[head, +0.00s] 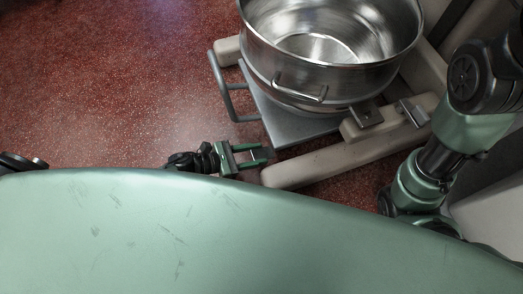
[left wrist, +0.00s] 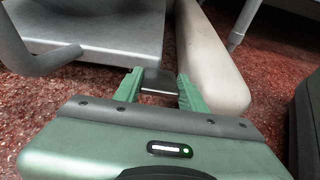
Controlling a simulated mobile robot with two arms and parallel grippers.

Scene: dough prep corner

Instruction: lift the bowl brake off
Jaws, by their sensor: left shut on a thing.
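The steel bowl (head: 330,65) sits upright on a grey platform (head: 290,128). My left gripper (head: 262,153) is low near the floor, at the platform's near left corner. In the left wrist view my left gripper (left wrist: 160,86) has its two green fingers on either side of a small grey metal plate, the bowl brake (left wrist: 159,82), and is shut on it. The plate lies beside the platform edge; its far end and mounting are hard to make out. My right arm stands at the right of the head view; its gripper is not seen.
A beige leg (head: 320,165) runs close along the right of the left gripper. A grey bent handle (head: 222,88) sticks out left of the platform. The red speckled floor (head: 110,90) is clear at left.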

